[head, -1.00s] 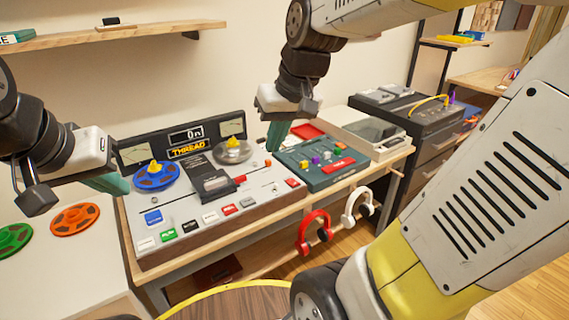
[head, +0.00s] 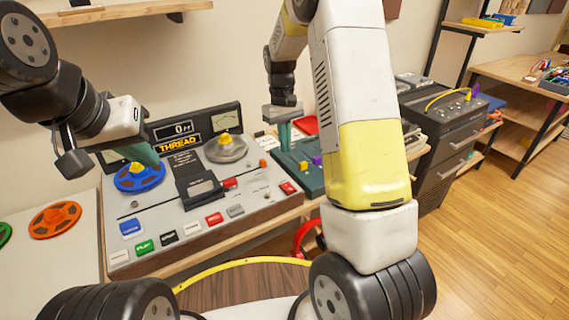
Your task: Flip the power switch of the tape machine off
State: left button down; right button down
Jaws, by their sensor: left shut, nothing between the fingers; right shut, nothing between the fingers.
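The tape machine (head: 225,203) stands on a wooden bench, with a blue reel (head: 138,178) at its left and a silver reel hub (head: 226,149) at its right. Its display (head: 180,131) shows small text that looks like "0" plus blurred letters. Small controls (head: 262,181) sit near its right edge; which one is the power switch, and its position, I cannot tell. My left gripper (head: 146,156) is shut and empty, in front of the machine's back panel above the blue reel. My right gripper (head: 284,136) is shut and empty, pointing down beyond the machine's right side near the green console.
The green console (head: 309,178) is partly hidden by my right arm. Red headphones (head: 306,236) hang at the bench front. An orange reel (head: 55,219) lies on the left table. A dark drawer cabinet (head: 448,140) stands right. The wooden floor at right is clear.

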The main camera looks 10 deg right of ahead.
aim_at(289, 190)
jog(key=shift+w+d+f, duration=0.1)
jog(key=shift+w+f, duration=0.1)
jog(key=f, duration=0.4)
jog(key=s+f, duration=0.1)
jog(key=f, duration=0.8)
jog(key=shift+s+d+f, duration=0.3)
jog(key=shift+s+f, duration=0.05)
jog(key=shift+f, duration=0.05)
jog(key=shift+f, duration=0.1)
jog(key=shift+s+f, duration=0.2)
jog(key=shift+w, duration=0.1)
